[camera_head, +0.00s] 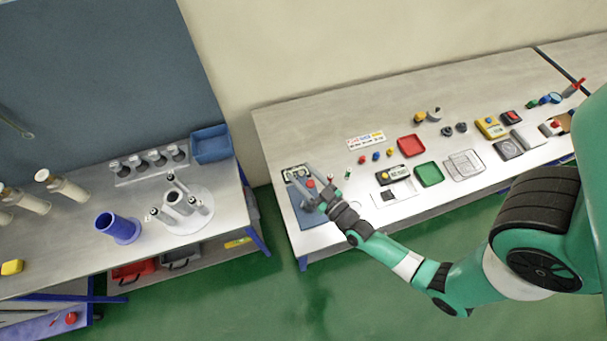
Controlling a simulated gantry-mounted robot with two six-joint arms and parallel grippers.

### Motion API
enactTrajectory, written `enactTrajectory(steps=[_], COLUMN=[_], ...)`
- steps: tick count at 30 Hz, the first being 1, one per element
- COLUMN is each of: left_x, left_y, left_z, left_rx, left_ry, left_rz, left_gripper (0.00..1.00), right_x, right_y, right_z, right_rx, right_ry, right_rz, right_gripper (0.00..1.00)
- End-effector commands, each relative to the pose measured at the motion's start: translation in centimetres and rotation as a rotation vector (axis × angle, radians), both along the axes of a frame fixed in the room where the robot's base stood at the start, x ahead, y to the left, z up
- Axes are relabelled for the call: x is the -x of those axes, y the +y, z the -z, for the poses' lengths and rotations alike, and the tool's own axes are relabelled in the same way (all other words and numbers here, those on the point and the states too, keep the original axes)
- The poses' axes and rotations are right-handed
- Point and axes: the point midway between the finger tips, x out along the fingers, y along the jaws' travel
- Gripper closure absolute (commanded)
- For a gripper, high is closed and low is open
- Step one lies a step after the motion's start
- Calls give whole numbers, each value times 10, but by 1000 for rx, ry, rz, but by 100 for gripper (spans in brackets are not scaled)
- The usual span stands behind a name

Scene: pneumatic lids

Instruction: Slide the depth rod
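My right gripper (305,178) is over the blue mat (308,214) at the left end of the right-hand bench. Its two grey fingers look spread apart, and a small red part (310,183) shows between them. I cannot tell whether the fingers touch anything. A small device with a pale face (296,172) lies at the back of the mat, just beyond the fingertips. The depth rod cannot be made out at this size, and the gripper hides part of the mat. My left gripper is not in view.
The right-hand bench (290,112) holds a red tray (411,145), a green tray (429,174) and several small instruments. The left bench holds a blue cylinder (118,228), a metal fixture (181,205) and a blue bin (211,144). A gap of green floor separates the benches.

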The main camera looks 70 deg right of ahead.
Motion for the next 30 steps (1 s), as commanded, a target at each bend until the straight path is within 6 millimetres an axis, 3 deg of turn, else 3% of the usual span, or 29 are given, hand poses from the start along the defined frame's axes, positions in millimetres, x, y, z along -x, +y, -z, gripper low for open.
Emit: enactTrajectory(steps=[8, 17, 21, 30], left_x=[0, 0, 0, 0], left_y=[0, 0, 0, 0], left_z=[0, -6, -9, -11], left_rx=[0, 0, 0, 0], left_ry=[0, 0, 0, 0], left_rz=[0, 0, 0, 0], left_gripper=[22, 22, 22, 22], right_x=[13, 79, 90, 102], right_y=[8, 45, 55, 56], right_z=[2, 1, -2, 0], right_rx=[-1, -3, -2, 1], right_ry=[4, 8, -7, 0], right_rz=[-2, -8, -14, 0], right_gripper=[38, 38, 38, 38])
